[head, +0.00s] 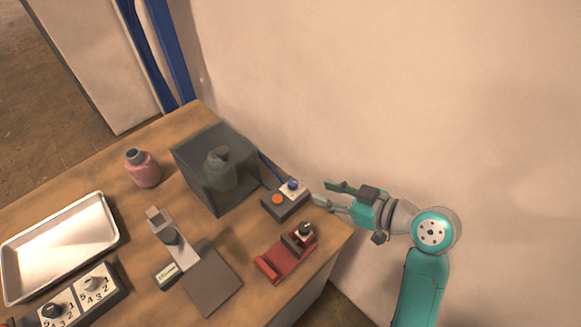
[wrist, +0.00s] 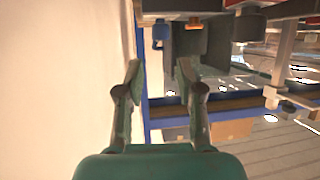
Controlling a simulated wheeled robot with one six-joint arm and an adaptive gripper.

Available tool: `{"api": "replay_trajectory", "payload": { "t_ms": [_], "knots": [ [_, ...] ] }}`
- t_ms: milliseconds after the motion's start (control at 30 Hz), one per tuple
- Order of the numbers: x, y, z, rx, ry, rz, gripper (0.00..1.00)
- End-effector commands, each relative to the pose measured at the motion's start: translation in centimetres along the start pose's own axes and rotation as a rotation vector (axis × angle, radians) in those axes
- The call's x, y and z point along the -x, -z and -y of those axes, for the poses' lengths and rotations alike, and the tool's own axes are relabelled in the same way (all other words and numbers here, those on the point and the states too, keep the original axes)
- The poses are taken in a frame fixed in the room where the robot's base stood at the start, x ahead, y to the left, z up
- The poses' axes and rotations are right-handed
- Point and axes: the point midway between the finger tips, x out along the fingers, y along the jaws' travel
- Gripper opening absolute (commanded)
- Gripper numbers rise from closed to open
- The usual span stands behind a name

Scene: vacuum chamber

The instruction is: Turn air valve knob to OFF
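A small dark control box (head: 284,205) stands near the table's right edge, beside the chamber. It carries a blue knob (head: 292,184) on a white plate and an orange button (head: 278,199). The blue knob looks like the air valve knob; its labels and setting are too small to read. A clear, dark-tinted chamber (head: 200,185) holds a grey bottle (head: 219,168). My gripper (head: 325,193) is open and empty, just right of the control box and apart from the knob. In the wrist view, the blue knob (wrist: 160,33) and orange button (wrist: 194,24) appear beyond my open fingers (wrist: 159,68).
A red device (head: 281,262) with a dark knob sits at the table's front right. A pink bottle (head: 143,168), metal tray (head: 70,240), scale-like device (head: 205,280) and numbered knob panel (head: 80,300) are further left.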

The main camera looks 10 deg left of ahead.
Motion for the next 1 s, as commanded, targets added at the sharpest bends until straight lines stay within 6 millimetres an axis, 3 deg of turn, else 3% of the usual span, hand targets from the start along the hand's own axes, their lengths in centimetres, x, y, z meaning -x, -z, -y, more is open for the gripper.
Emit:
{"api": "replay_trajectory", "payload": {
  "t_ms": [167, 700, 1000],
  "knots": [
    [-1.0, 0.1, 0.2, -0.004, 0.001, -0.004, 0.37],
    [-9.4, 0.1, 0.2, -0.002, 0.001, -0.003, 0.37],
    [-10.7, 0.1, 0.2, -0.002, -0.001, -0.003, 0.37]
  ]
}}
